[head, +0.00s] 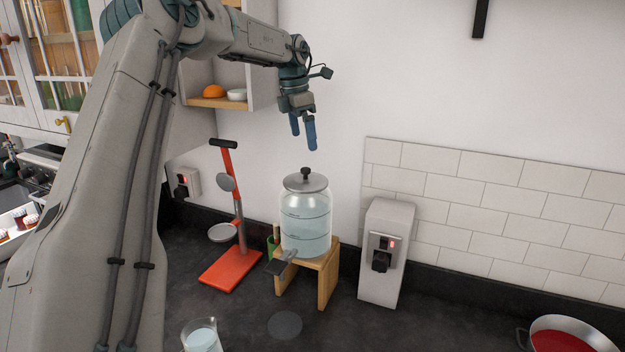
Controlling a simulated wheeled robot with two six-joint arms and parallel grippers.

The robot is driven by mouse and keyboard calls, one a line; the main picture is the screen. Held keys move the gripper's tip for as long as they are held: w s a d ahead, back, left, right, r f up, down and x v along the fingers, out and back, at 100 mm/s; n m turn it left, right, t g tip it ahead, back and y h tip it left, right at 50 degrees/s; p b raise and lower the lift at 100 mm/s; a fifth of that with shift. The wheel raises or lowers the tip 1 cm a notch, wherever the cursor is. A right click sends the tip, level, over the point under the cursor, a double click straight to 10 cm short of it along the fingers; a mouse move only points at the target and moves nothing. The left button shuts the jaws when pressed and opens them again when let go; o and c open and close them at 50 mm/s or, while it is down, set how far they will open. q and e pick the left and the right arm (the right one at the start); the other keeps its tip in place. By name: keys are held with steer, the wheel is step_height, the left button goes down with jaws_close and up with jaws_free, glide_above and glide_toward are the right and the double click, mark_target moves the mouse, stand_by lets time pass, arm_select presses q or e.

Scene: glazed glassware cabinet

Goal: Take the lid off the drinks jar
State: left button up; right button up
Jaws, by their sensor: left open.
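The drinks jar (306,222) is clear glass with pale liquid in it and stands on a small wooden stand (327,277). Its grey lid (293,182) sits on top, with a dark round knob (306,172) in the middle. A tap sticks out low at the jar's front left. My left gripper (304,139) hangs above the lid with its blue fingers pointing down. It is open and empty, apart from the knob. My right gripper is not in view.
A red stand with a tall post (230,270) is left of the jar. A white box with a dark knob (386,255) stands close on the right. A glass of liquid (202,337) and a red-filled bowl (565,338) are at the front. An open shelf (215,102) hangs behind my left arm.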

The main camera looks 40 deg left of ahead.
arm_select(q)
steer(key=b, duration=0.2)
glide_above(305, 169)
steer(key=f, duration=0.4)
steer(key=shift+w+a+f, duration=0.2)
steer(key=shift+w+a, duration=0.05)
steer(key=shift+a, duration=0.05)
steer(key=f+p, duration=0.2)
steer(key=p, duration=0.1)
steer(key=shift+w, duration=0.2)
steer(key=shift+s+d+f+p, duration=0.1)
steer(key=shift+s+f+p, duration=0.1)
steer(key=shift+f+p, duration=0.25)
steer(key=shift+s+d+f+p, duration=0.1)
steer(key=shift+s+f+p, duration=0.15)
steer(key=shift+f, duration=0.3)
steer(key=shift+w+f, duration=0.1)
steer(key=shift+f, duration=0.6)
steer(key=shift+w+f, duration=0.15)
steer(key=c, duration=1.3)
steer(key=shift+s+d, duration=0.15)
steer(key=shift+s, duration=0.05)
steer(key=c, duration=0.7)
jaws_close()
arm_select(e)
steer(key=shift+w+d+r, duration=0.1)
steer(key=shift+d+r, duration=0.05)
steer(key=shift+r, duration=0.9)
